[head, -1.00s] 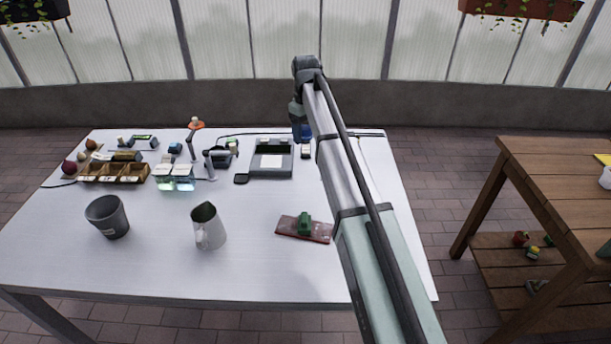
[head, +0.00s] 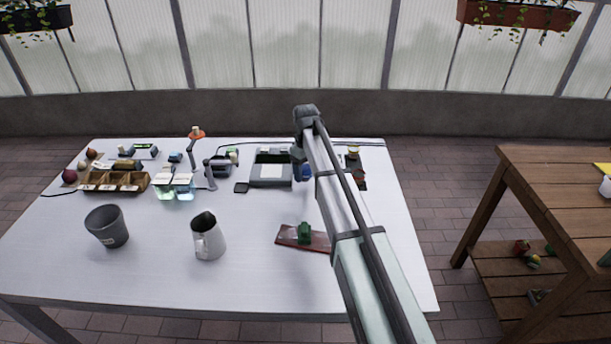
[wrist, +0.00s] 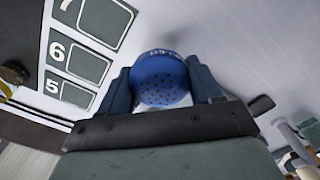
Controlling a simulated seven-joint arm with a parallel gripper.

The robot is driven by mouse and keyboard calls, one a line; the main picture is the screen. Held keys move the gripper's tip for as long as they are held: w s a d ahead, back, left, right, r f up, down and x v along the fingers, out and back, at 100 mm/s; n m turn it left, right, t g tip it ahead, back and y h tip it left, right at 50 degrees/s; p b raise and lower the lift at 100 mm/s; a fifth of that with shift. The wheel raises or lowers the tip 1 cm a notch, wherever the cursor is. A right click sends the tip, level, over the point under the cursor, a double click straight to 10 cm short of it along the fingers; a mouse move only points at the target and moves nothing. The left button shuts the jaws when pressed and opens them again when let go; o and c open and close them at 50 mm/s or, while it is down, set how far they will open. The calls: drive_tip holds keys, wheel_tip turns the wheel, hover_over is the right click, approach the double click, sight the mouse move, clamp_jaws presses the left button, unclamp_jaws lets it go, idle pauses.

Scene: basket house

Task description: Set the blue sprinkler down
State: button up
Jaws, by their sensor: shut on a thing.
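The blue sprinkler (wrist: 160,82) has a round face with many small holes. It sits between the two fingers of my gripper (wrist: 162,88), which is shut on it. In the head view a small blue part of the sprinkler (head: 305,172) shows beside my arm, low over the back right of the white table (head: 250,275). My arm hides most of the gripper there. I cannot tell whether the sprinkler touches the table.
A grey device (head: 271,170) stands just left of the sprinkler. Small dark items (head: 354,165) lie right of my arm. A numbered panel (wrist: 75,60) is close by in the wrist view. A grey pot (head: 106,227), a jug (head: 208,238) and a red-brown board (head: 290,240) stand nearer the front.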

sight(305, 166)
drive_tip(key=shift+f, duration=1.1)
drive_tip(key=o, duration=1)
drive_tip(key=shift+f, duration=0.1)
drive_tip(key=shift+o, duration=0.2)
wheel_tip(305, 166, up, 12)
drive_tip(key=shift+r, duration=0.15)
